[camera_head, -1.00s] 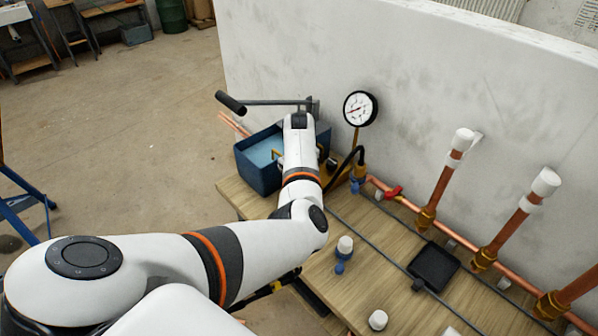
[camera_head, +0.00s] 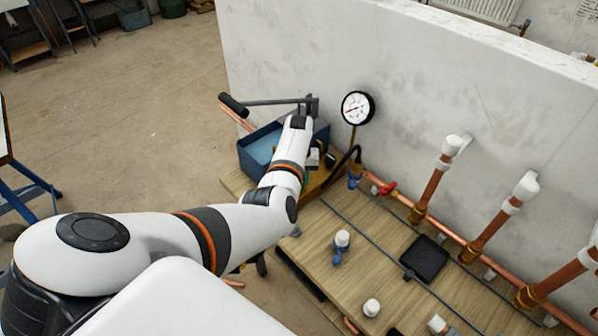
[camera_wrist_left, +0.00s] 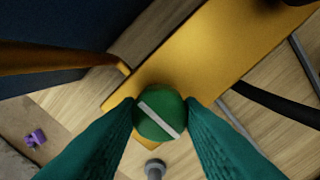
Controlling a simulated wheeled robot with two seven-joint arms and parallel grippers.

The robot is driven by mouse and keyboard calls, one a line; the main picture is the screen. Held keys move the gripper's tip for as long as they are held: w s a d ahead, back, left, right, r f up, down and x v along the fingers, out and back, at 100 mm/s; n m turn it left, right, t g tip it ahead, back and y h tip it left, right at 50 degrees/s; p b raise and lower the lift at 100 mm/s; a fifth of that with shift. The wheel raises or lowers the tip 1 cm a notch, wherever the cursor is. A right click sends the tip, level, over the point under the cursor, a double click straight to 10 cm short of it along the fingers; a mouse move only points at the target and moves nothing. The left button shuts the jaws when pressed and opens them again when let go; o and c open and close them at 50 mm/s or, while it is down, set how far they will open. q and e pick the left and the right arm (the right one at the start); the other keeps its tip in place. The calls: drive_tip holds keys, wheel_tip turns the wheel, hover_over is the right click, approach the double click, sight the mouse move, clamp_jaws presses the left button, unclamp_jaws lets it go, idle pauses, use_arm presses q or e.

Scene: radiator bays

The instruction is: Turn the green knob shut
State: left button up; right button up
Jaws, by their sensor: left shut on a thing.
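The green knob (camera_wrist_left: 158,121) is round, with a white bar across its face running diagonally from upper left to lower right in the left wrist view. It sits at the edge of a yellow pump body (camera_wrist_left: 190,60). My left gripper (camera_wrist_left: 160,108) is shut on the knob, one teal finger on each side. In the head view, my left arm reaches over the pump beside a blue tank (camera_head: 255,160), and its wrist hides the knob and the fingertips. My right gripper is not in view.
A gauge (camera_head: 356,108) and a black-gripped lever (camera_head: 270,102) stand by the pump, close to my wrist. A white wall (camera_head: 430,90) rises behind. Copper pipes (camera_head: 432,185), a red valve handle (camera_head: 388,188) and a black tray (camera_head: 424,258) are to the right on the wooden bench (camera_head: 340,285).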

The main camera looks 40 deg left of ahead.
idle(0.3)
use_arm(q)
drive_tip(key=shift+w+r, duration=0.1)
drive_tip(key=o, duration=1)
drive_tip(key=shift+r, duration=0.45)
wheel_tip(320, 180, up, 11)
drive_tip(key=b, duration=0.1)
drive_tip(key=shift+b, duration=0.35)
